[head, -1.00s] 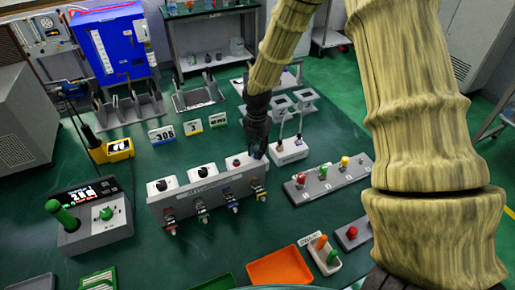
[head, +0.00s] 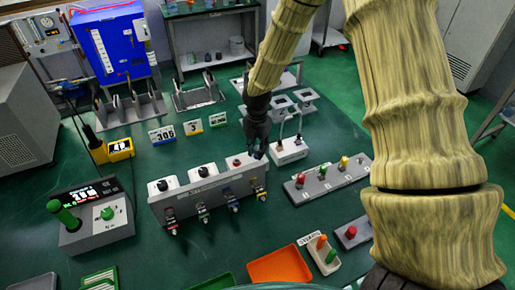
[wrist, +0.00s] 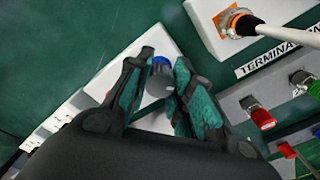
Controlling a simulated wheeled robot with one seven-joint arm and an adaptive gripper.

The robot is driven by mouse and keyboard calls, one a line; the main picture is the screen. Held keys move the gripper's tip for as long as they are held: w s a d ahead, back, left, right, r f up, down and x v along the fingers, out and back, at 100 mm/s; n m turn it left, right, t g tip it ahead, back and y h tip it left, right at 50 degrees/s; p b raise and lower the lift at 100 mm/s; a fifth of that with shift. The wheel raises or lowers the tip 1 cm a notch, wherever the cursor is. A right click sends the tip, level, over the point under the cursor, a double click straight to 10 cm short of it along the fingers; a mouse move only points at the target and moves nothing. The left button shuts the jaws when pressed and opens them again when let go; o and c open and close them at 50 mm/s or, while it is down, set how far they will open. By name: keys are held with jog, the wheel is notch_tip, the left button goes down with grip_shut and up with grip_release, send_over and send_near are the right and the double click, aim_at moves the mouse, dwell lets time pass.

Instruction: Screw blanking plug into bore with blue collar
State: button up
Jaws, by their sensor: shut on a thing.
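My gripper (wrist: 160,77) is shut on a small grey cylindrical piece, which looks like the blanking plug (wrist: 158,84). Its teal-padded fingers are on either side of the piece. A blue round part, which looks like the blue collar (wrist: 160,62), shows right by the piece between the fingertips. I cannot tell how deep the plug sits in the bore, as the fingers hide it. In the head view my gripper (head: 257,143) points down at the right end of the pale block (head: 207,196), and the plug is hidden there.
The block carries dark knobs on top and several coloured-handled valves in front. A white terminal box (head: 289,152) with a cable stands close on the right. A grey strip with coloured knobs (head: 328,178) is further right. An orange tray (head: 280,267) lies in front.

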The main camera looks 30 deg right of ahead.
jog(key=shift+f, duration=0.4)
jog(key=o, duration=1)
jog(key=shift+o, duration=0.2)
notch_tip(320, 180, up, 12)
jog(key=shift+s+f, duration=0.1)
dwell(0.4)
